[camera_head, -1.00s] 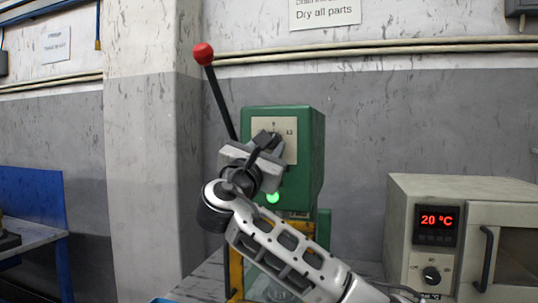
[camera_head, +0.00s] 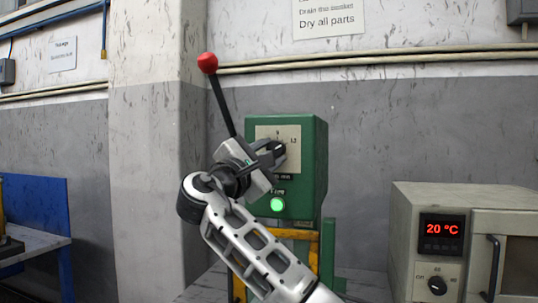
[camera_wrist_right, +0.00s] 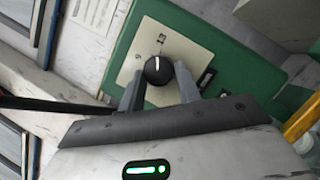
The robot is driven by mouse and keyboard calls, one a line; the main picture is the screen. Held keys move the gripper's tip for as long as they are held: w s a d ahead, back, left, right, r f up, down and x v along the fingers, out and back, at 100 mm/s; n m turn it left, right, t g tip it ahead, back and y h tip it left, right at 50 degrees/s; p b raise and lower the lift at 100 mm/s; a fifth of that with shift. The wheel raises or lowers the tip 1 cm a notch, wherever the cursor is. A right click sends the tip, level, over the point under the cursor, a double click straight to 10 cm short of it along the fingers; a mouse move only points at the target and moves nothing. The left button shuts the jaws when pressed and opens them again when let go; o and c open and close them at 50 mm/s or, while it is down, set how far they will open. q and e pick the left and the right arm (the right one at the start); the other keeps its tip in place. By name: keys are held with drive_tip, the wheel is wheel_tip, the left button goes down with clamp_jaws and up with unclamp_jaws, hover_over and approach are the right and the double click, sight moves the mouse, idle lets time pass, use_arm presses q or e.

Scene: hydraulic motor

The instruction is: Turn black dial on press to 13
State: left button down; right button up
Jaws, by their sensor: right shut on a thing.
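The green press (camera_head: 315,165) stands in front of the wall, with a pale dial plate (camera_head: 293,133) on its face. The round black dial (camera_wrist_right: 158,70) sits on that plate. Its white pointer line points roughly up in the right wrist view. My right gripper (camera_head: 277,152) is at the plate. In the right wrist view, the fingers of my right gripper (camera_wrist_right: 159,80) lie on both sides of the dial, shut on it. In the head view the gripper hides most of the dial. My left gripper is out of view.
A black lever with a red knob (camera_head: 207,63) rises left of the press. A green light (camera_head: 277,204) glows below the plate. A beige oven (camera_head: 408,215) showing 20 °C stands at right. A blue bench (camera_head: 35,205) is at left.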

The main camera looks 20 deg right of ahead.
drive_tip(key=o, duration=1)
drive_tip(key=shift+c, duration=0.2)
use_arm(q)
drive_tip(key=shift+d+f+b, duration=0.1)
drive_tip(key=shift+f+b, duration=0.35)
drive_tip(key=shift+b, duration=0.8)
use_arm(e)
drive_tip(key=v, duration=1.6)
drive_tip(key=shift+r, duration=0.1)
